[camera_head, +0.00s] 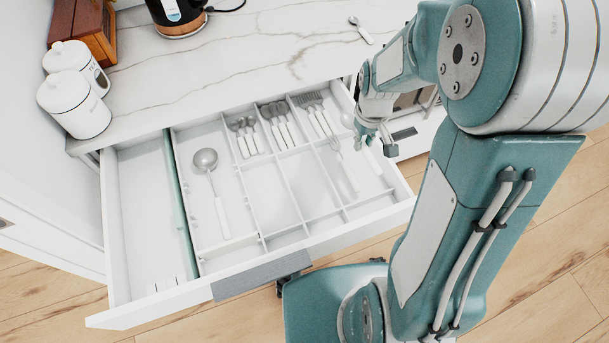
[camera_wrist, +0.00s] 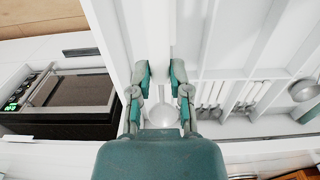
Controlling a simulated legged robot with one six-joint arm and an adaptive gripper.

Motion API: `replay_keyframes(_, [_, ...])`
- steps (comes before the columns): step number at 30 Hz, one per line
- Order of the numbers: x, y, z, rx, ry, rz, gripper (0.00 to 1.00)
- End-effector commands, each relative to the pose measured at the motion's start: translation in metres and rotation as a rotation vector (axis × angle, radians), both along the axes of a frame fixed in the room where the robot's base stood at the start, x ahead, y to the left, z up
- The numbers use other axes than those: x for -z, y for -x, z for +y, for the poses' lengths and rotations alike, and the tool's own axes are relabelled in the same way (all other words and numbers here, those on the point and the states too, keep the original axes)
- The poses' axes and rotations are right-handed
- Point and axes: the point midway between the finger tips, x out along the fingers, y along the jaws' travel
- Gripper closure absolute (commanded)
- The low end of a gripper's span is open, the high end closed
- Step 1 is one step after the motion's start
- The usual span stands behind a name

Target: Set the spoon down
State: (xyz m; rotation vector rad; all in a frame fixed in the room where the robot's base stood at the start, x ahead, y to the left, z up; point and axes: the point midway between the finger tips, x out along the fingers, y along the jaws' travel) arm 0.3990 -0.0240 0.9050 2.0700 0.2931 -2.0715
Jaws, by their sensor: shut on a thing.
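My gripper (camera_head: 376,140) is over the right end of the open drawer (camera_head: 150,312), pointing down. In the wrist view, the spoon (camera_wrist: 165,113) has a pale round bowl, showing between my gripper's fingers (camera_wrist: 161,78) and the wrist. The fingers are shut on its handle, which is mostly hidden. The bowl also shows in the head view (camera_head: 347,119), just left of the gripper at the rightmost compartment. I cannot tell whether the spoon touches the drawer floor.
A ladle-like utensil (camera_head: 205,160) lies in the wide left compartment. Small spoons (camera_head: 242,128) and forks (camera_head: 313,103) fill back compartments. A small spoon (camera_head: 361,30) lies on the marble counter (camera_head: 240,50). White canisters (camera_head: 73,105) stand at left; an oven (camera_wrist: 65,95) is beside the drawer.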

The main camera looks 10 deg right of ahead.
Motion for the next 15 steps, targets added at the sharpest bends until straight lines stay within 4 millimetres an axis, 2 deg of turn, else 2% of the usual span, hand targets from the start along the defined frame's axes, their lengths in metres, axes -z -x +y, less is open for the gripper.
replay_keyframes(5, [0.014, 0.006, 0.029, -0.007, -0.002, 0.004, 1.0])
replay_keyframes(13, [0.04, 0.016, 0.087, -0.007, 0.0, 0.003, 1.0])
replay_keyframes(15, [0.053, 0.018, 0.097, -0.004, 0.001, 0.006, 1.0])
